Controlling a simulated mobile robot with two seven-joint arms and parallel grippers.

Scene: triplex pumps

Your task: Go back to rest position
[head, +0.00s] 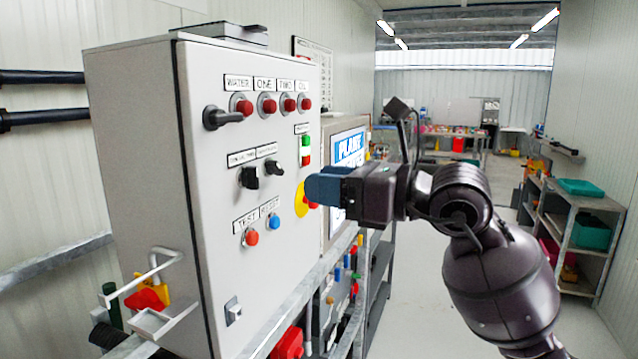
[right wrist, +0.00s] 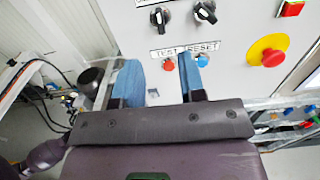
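My right gripper (head: 325,187) is in front of the grey control cabinet (head: 215,190), at the right part of its panel. In the right wrist view its two blue fingers (right wrist: 160,72) are spread apart with nothing held between them. The red TEST button (right wrist: 169,65) shows between the fingers, and the blue RESET button (right wrist: 203,60) is just beside the right fingertip. In the head view the gripper partly covers the yellow-ringed red stop button (head: 301,199). My left gripper is not in view.
The panel carries a black handle (head: 222,117), two black knobs and several red buttons. A screen (head: 348,150) stands behind the cabinet. A shelf with bins (head: 585,215) is at the right. Open floor (head: 410,290) lies between cabinet and shelf.

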